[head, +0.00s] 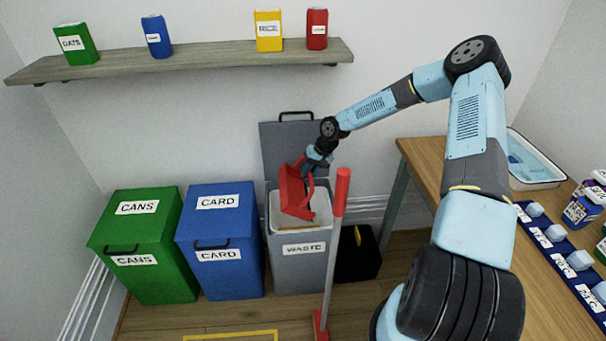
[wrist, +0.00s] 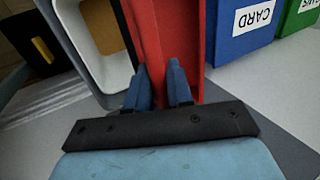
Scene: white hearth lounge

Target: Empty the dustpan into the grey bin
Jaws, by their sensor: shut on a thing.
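The red dustpan (head: 293,192) is tilted steeply over the open grey bin (head: 300,262), which is labelled WASTE. My gripper (head: 311,168) is shut on the dustpan. In the wrist view, my gripper's blue fingers (wrist: 160,85) close on the red dustpan (wrist: 193,40), and the pale rim of the grey bin (wrist: 75,45) shows to the left. The bin's lid (head: 280,145) stands open against the wall. A small brownish patch shows inside the bin below the dustpan; I cannot tell what it is.
A closed blue CARD bin (head: 218,240) and a green CANS bin (head: 140,245) stand left of the grey bin. A red-topped broom (head: 334,250) stands upright in front. A black box (head: 357,262) is to the right, near a wooden table (head: 430,165). A shelf (head: 190,62) hangs above.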

